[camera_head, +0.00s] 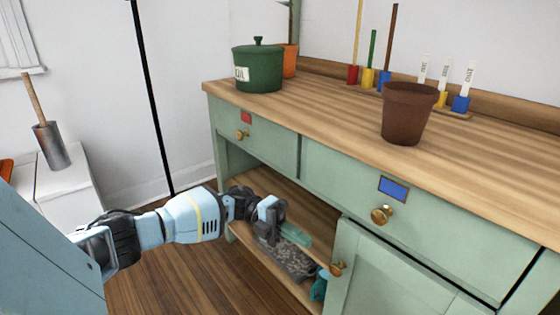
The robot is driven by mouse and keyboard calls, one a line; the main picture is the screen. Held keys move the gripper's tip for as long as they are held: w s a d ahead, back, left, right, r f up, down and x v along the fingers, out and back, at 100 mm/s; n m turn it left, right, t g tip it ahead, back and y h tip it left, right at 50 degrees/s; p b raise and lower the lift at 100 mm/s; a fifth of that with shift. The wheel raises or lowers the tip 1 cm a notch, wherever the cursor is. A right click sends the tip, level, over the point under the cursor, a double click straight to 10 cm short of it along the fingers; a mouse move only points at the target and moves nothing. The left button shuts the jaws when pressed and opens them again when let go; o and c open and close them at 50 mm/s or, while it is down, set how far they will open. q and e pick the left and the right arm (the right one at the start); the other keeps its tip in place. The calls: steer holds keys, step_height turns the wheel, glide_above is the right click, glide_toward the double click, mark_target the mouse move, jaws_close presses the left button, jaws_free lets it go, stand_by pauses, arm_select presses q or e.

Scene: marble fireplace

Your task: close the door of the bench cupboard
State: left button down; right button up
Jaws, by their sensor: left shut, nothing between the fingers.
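The bench (330,110) is green with a wooden top. Its cupboard door (385,275) is a green panel at the lower right, with a brass knob (338,268) near its left edge. The picture cuts off the door's lower part, and I cannot tell whether it stands slightly ajar. My left gripper (285,236) is shut and empty, in front of the open shelf space to the left of the door. It appears apart from the knob. My right gripper is out of view.
On the benchtop stand a green lidded pot (258,68) and a brown pot (408,115). Two drawers with brass knobs (381,214) are above the shelves. A grey speckled item (290,264) lies on the lower shelf. Wooden floor (190,285) is clear at lower left.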

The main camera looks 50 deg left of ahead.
arm_select(q)
steer(key=w+a+b, duration=0.2)
steer(key=a, duration=0.5)
steer(key=shift+w+a+f, duration=0.3)
